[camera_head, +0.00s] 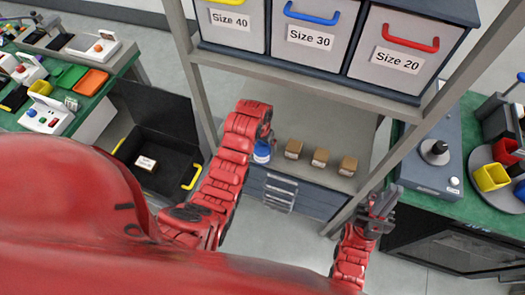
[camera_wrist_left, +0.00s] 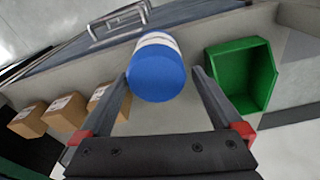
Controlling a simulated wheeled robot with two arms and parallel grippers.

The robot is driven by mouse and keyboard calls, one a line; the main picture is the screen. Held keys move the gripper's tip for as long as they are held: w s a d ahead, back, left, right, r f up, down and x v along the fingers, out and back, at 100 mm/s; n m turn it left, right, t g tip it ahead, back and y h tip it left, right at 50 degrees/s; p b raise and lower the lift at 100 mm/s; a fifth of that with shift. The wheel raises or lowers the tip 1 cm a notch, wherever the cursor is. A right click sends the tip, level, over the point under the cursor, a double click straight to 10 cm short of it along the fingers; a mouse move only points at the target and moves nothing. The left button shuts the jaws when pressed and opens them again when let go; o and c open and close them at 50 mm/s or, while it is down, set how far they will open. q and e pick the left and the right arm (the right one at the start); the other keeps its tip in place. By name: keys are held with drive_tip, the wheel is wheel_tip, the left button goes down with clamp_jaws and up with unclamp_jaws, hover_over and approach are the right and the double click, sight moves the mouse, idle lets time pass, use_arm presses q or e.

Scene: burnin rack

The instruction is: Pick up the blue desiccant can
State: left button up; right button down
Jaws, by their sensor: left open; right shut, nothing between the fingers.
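The blue desiccant can (camera_head: 262,151) stands on the rack's lower shelf, beside the left end of the row of small boxes. In the left wrist view the can (camera_wrist_left: 157,75) has a blue lid and a white label band and lies between the tips of my open left gripper (camera_wrist_left: 158,88). I cannot tell whether the fingers touch it. In the head view my left arm reaches over to the can and its fingers are hidden behind the wrist. My right gripper (camera_head: 380,203) is shut and empty, near the rack's right post.
Small brown boxes (camera_head: 320,157) sit right of the can. A green bin (camera_wrist_left: 241,75) is close to the left gripper's finger in the wrist view. Drawers labelled Size 40, 30 and 20 (camera_head: 310,37) hang above. An open black case (camera_head: 165,117) stands left of the rack.

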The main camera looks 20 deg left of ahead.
use_arm(q)
drive_tip(key=shift+s+f+p, duration=0.4)
drive_tip(key=shift+p, duration=0.4)
drive_tip(key=f, duration=0.1)
drive_tip(key=f+p, duration=0.1)
drive_tip(key=f, duration=0.1)
drive_tip(key=shift+w+d, duration=0.1)
drive_tip(key=shift+w, duration=0.1)
drive_tip(key=shift+f, duration=0.55)
drive_tip(key=shift+p, duration=0.3)
drive_tip(key=c, duration=1.4)
